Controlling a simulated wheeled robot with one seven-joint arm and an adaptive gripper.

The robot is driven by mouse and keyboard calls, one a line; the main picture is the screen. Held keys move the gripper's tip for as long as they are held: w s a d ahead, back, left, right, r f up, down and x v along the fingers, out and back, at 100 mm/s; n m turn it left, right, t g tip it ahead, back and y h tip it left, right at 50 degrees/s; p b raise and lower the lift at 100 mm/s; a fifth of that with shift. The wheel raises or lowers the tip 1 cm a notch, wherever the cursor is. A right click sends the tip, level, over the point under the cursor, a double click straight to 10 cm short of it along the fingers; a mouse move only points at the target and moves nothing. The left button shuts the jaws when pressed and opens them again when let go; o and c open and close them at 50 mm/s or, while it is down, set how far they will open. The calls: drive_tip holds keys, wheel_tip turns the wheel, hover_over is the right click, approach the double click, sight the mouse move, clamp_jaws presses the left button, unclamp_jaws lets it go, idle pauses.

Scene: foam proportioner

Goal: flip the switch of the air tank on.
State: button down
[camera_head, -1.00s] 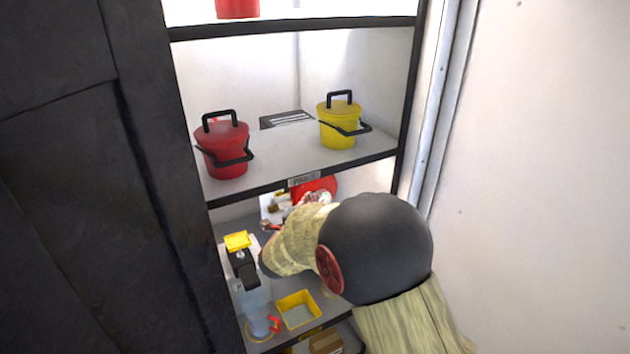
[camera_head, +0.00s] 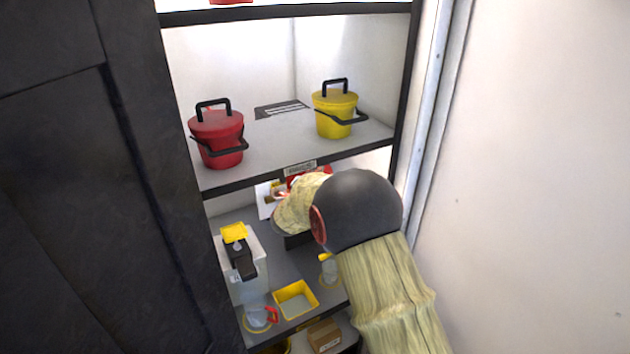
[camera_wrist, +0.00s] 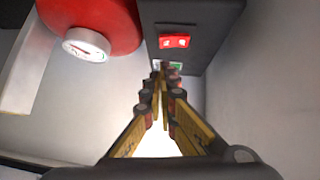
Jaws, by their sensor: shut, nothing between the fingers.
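The air tank is a red rounded tank (camera_wrist: 95,22) with a white round gauge (camera_wrist: 86,44) at the upper left of the wrist view. To its right is a dark box (camera_wrist: 205,22) with a red switch (camera_wrist: 175,42) on its face. A small green and white patch (camera_wrist: 172,64) shows just below the switch. My gripper (camera_wrist: 162,70) is shut and empty, its tips just below the red switch; I cannot tell whether they touch the box. In the head view only a sliver of red (camera_head: 305,177) shows on the lower shelf; my arm hides the switch and the gripper.
The shelf above (camera_head: 270,150) holds a red bucket (camera_head: 217,140) and a yellow bucket (camera_head: 336,112). On the lower shelf stand a white container (camera_head: 252,286), a yellow tray (camera_head: 296,312) and a clear jug with red handle (camera_head: 258,318). A white wall (camera_head: 540,180) is on the right.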

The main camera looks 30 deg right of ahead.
drive_tip(key=shift+w+a+f, duration=0.1)
drive_tip(key=shift+w, duration=1.15)
drive_tip(key=shift+f+b, duration=0.1)
drive_tip(key=shift+b, duration=0.2)
drive_tip(key=b, duration=0.2)
drive_tip(key=shift+w+m+b, duration=0.3)
drive_tip(key=shift+w+b, duration=0.05)
drive_tip(key=shift+b, duration=0.05)
drive_tip(key=shift+f, duration=0.15)
